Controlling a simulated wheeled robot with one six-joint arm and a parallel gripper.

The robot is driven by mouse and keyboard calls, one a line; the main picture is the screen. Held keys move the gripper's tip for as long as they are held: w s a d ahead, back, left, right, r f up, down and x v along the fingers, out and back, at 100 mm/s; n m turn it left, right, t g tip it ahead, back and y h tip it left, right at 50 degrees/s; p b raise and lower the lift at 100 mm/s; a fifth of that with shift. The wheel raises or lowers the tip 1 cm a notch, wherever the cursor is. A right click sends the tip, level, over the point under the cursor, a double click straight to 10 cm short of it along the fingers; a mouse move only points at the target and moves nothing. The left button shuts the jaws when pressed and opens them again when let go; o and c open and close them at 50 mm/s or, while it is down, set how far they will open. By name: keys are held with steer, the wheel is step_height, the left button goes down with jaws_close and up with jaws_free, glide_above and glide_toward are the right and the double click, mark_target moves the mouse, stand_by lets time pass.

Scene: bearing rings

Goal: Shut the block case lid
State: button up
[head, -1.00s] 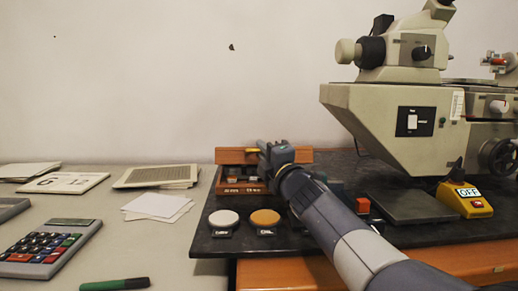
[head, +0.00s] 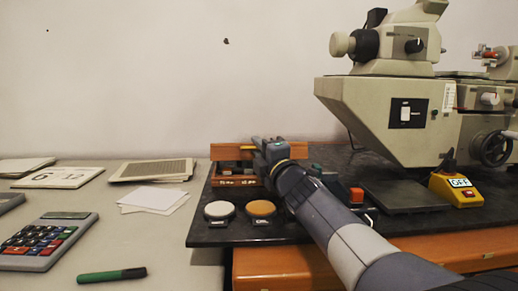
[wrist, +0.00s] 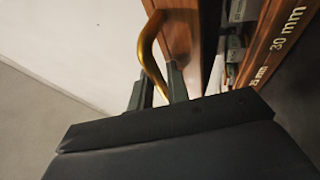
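The block case (head: 223,182) is a wooden box on the dark slab, its lid (head: 228,152) standing up at the back, so the case is open. In the wrist view the lid (wrist: 180,40) carries a curved brass handle (wrist: 148,50). The case front (wrist: 268,55), marked "30 mm", and grey blocks (wrist: 236,40) show beside it. My gripper (head: 262,141) is at the lid, in front of its middle. In the wrist view my gripper's fingers (wrist: 155,82) are apart, with the handle passing between them and space visible around it.
White (head: 219,210) and orange (head: 262,208) round buttons stand in front of the case. A large beige machine (head: 385,110) and a yellow OFF switch box (head: 455,188) are to the right. Papers (head: 155,198), a calculator (head: 45,240) and a green marker (head: 112,275) lie left.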

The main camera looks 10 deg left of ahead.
steer(key=shift+f, duration=0.15)
steer(key=r+v, duration=0.1)
steer(key=v, duration=0.3)
steer(key=r+p+v, duration=0.1)
steer(key=v, duration=0.4)
steer(key=r+p+v, duration=0.1)
steer(key=v, duration=0.3)
steer(key=shift+s+d, duration=0.35)
steer(key=shift+s, duration=0.05)
steer(key=shift+s+d+f+p, duration=0.15)
steer(key=shift+s+d+p, duration=0.2)
steer(key=shift+s, duration=0.15)
steer(key=shift+c, duration=0.2)
